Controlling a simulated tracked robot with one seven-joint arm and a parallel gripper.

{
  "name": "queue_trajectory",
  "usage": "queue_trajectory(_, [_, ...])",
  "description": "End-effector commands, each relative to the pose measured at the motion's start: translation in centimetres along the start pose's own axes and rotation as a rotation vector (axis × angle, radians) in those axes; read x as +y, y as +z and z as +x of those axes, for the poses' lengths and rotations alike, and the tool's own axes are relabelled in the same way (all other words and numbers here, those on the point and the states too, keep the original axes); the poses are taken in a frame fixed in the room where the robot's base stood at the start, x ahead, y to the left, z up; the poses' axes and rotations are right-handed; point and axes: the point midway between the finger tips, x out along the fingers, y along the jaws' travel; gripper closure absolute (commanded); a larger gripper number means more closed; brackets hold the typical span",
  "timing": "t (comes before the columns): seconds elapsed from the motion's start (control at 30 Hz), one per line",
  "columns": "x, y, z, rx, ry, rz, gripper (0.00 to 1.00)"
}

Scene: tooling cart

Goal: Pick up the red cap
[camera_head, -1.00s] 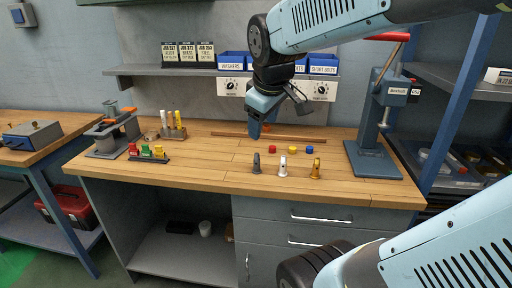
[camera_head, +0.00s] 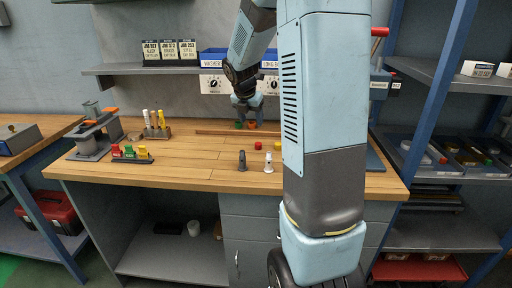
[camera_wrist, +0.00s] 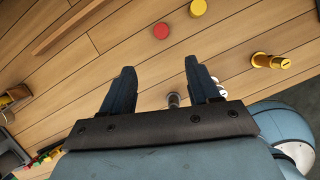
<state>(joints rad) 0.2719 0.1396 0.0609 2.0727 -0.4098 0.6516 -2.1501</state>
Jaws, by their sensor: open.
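The red cap (camera_head: 258,146) lies on the wooden workbench top in the head view, with a yellow cap (camera_head: 278,146) to its right. In the wrist view the red cap (camera_wrist: 161,31) shows ahead of the fingertips, roughly in line with the gap between them. My gripper (camera_wrist: 158,68) is open, with two dark fingers spread apart and nothing between them. In the head view my gripper (camera_head: 247,106) is above the rear of the bench, behind and slightly left of the red cap, and apart from it.
A dark grey piece (camera_head: 242,160) and a white piece (camera_head: 268,162) stand in front of the caps. A gold piece (camera_wrist: 270,61) shows at the wrist view's right. A long wooden strip (camera_head: 215,132) lies behind. My arm hides the bench's right part in the head view.

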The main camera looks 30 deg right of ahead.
Motion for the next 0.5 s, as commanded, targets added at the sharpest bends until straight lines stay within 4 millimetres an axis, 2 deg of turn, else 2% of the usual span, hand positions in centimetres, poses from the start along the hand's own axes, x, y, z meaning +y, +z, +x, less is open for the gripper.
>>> queue_trajectory(0.17, [0.1, 0.3, 1.8, 0.003, -0.006, -0.039, 0.39])
queue_trajectory(0.5, [0.0, 0.3, 7.4, 0.003, -0.005, -0.037, 0.39])
